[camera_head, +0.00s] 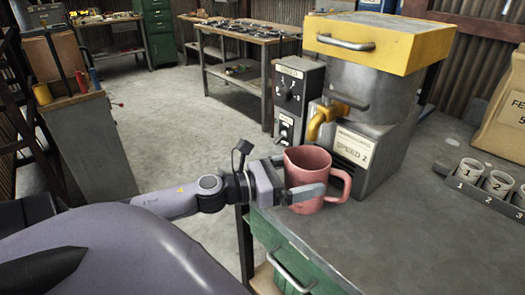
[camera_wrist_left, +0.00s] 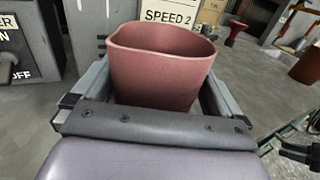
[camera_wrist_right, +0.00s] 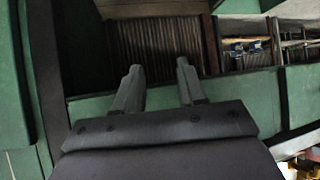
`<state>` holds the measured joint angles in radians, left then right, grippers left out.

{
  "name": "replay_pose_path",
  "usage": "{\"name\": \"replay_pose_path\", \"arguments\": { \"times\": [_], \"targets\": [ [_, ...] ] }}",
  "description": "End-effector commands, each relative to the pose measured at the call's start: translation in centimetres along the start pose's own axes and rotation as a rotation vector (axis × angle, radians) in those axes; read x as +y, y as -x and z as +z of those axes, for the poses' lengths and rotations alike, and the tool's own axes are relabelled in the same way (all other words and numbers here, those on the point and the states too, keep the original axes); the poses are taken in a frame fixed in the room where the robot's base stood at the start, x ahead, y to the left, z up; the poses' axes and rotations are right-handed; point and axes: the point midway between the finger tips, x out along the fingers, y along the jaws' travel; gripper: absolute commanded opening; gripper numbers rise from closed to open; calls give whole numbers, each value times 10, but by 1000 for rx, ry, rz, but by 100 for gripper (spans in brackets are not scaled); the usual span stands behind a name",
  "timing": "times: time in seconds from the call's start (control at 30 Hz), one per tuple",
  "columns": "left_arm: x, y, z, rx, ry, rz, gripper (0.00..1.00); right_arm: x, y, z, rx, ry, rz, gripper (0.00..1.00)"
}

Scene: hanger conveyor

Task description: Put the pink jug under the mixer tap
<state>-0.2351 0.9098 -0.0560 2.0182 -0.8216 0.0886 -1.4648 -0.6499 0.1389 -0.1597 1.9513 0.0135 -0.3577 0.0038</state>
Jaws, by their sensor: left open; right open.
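The pink jug (camera_head: 310,170) stands upright on the grey bench top, near its left edge, with its handle to the right. It is in front of the mixer (camera_head: 365,105), which has a yellow lid, a "SPEED 2" label and a yellow tap (camera_head: 325,117). The tap is just behind and above the jug's rim. My left gripper (camera_head: 305,185) is open with its fingers on either side of the jug. In the left wrist view the jug (camera_wrist_left: 160,75) sits between the fingers; contact is unclear. My right gripper (camera_wrist_right: 160,85) is open and empty in the right wrist view, near green surfaces.
A control box (camera_head: 296,90) with a dial stands left of the mixer. A rack (camera_head: 480,185) of numbered cups and a paper sack (camera_head: 503,115) are at the right. The bench front right of the jug is clear. A green drawer (camera_head: 285,265) is below.

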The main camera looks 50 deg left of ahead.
Motion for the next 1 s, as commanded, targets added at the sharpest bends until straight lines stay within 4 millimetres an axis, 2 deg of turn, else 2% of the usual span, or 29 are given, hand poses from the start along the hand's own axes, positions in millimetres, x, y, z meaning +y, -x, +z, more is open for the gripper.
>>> {"name": "replay_pose_path", "arguments": {
  "times": [0.7,1.0],
  "targets": [
    [0,80,-1,0,2,1,100,-2,-7,5,-1,-5,-8,40],
    [0,99,0,0,-1,0,100,-3,-8,5,-1,-6,-9,40]
  ]
}}
